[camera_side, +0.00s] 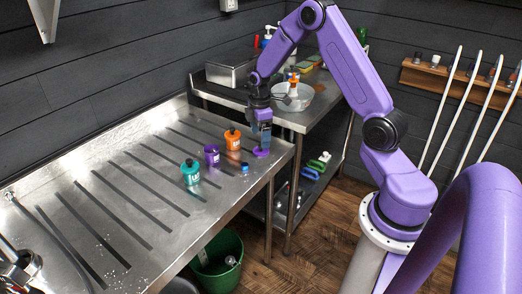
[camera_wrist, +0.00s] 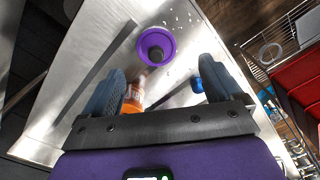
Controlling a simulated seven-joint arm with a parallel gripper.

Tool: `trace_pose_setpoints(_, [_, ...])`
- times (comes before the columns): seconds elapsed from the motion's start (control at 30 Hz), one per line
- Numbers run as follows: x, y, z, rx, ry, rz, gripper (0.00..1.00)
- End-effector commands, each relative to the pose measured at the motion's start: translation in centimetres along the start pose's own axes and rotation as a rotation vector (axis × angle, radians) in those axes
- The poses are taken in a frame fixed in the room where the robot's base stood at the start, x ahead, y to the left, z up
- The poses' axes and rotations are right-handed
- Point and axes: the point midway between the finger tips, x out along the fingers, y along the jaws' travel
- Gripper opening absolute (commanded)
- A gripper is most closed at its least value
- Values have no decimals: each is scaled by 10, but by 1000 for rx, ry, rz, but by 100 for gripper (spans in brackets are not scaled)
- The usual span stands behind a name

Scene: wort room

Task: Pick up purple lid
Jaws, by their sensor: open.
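In the wrist view the purple lid (camera_wrist: 167,40) is ahead of the fingertips, a little left of centre.
A small blue cap (camera_side: 245,168) lies nearby. A side table with a clear bowl (camera_side: 294,97) is behind. A green bucket (camera_side: 217,262) stands below.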

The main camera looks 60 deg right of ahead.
Motion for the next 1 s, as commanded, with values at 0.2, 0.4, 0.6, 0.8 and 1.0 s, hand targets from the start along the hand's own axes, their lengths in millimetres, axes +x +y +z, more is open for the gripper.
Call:
trace_pose_setpoints(0.2, [20,2,4,1,-1,-3,93])
trace_pose_setpoints(0.4, [45,4,5,0,-1,-2,93])
trace_pose_setpoints(0.6, [53,4,5,0,0,1,93])
trace_pose_setpoints(0.8, [52,4,5,0,0,1,83])
trace_pose_setpoints(1.0, [52,4,5,0,0,0,34])
